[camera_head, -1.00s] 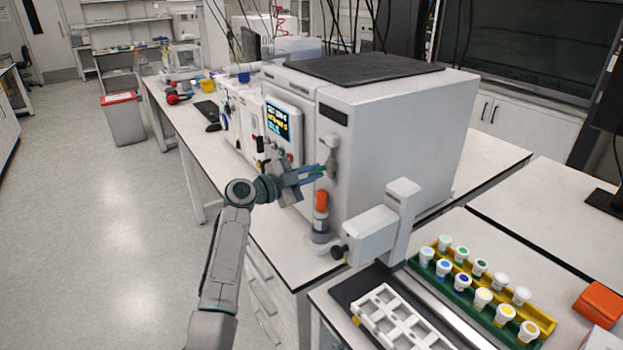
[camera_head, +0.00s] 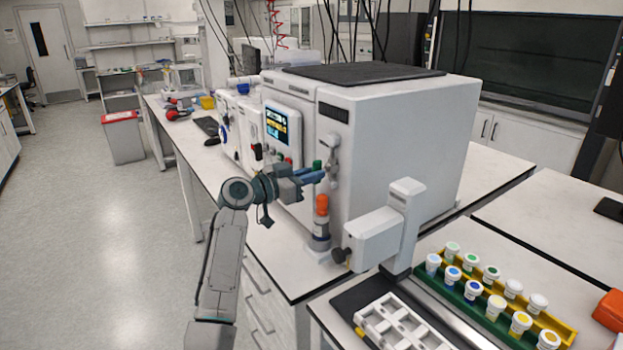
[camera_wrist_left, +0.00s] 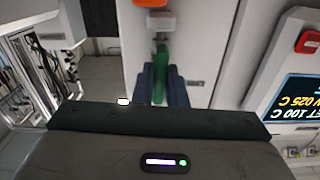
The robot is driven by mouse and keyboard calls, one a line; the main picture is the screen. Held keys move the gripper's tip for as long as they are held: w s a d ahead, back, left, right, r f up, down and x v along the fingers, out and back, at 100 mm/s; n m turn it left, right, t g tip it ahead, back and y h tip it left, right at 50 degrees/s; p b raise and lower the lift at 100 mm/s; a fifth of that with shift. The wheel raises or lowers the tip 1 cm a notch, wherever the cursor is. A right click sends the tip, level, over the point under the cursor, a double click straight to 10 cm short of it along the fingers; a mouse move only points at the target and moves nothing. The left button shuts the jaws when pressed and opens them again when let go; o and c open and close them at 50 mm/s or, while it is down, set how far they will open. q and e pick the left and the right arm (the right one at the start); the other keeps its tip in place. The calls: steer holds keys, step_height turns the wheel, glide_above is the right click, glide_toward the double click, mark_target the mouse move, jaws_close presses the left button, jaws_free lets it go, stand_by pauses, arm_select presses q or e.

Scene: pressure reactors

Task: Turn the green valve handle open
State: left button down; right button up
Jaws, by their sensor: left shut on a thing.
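The green valve handle (camera_wrist_left: 160,72) shows in the left wrist view between the two dark blue fingers of my left gripper (camera_wrist_left: 162,88). The fingers are shut on it. In the head view the green handle (camera_head: 317,165) is a small patch beside the fingertips of my left gripper (camera_head: 316,176), mostly hidden by them. It sits by a grey fitting on the side of the large white reactor box (camera_head: 400,140). My right gripper is not in view.
An orange-capped cylinder (camera_head: 321,205) stands just below the gripper. A white device (camera_head: 375,240) stands to its right. A lit display (camera_head: 277,124) is on the reactor front. A rack of capped vials (camera_head: 470,295) is at the lower right.

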arm_select(q)
steer(key=shift+n, duration=0.4)
steer(key=c, duration=1.5)
jaws_free()
steer(key=shift+o, duration=0.2)
steer(key=b+v, duration=0.3)
steer(key=v, duration=0.8)
steer(key=shift+b, duration=0.35)
